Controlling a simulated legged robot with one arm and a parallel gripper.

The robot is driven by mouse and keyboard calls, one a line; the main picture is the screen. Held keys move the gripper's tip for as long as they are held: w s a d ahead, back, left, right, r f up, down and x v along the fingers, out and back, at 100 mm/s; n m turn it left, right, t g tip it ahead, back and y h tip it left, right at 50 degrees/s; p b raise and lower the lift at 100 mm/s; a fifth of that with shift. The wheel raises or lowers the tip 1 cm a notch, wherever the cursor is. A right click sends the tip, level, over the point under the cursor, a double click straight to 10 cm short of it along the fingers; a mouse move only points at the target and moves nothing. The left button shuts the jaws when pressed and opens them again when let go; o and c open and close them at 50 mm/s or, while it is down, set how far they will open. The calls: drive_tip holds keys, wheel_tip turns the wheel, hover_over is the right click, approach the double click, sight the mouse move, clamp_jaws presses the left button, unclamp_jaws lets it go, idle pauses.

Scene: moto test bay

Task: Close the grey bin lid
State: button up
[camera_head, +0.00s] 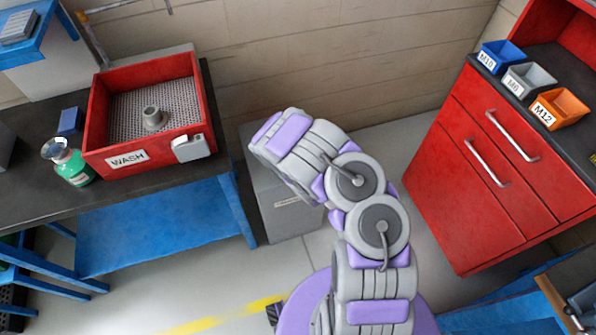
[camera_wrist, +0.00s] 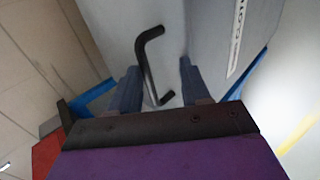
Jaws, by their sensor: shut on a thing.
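The grey bin (camera_head: 290,213) stands on the floor against the wall, behind my arm in the head view. A small label shows on its front. In the wrist view its labelled front (camera_wrist: 225,60) is at the upper right, beside a paler grey face, the lid (camera_wrist: 110,28), that carries a black bent handle (camera_wrist: 142,62). My gripper (camera_wrist: 160,82) has its two fingers on either side of the handle and is shut on it. My arm hides most of the bin's top in the head view, so how far the lid stands open cannot be told. The fingertips are hidden there.
A black-topped bench with blue legs (camera_head: 225,215) and a red wash tray (camera_head: 100,110) stands left of the bin. A red drawer cabinet (camera_head: 470,190) with small parts bins stands right. The wall (camera_head: 330,50) is behind. Some floor (camera_head: 200,285) is clear in front.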

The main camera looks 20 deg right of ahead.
drive_tip(key=p+v, duration=1.6)
drive_tip(key=shift+r, duration=0.1)
idle(0.6)
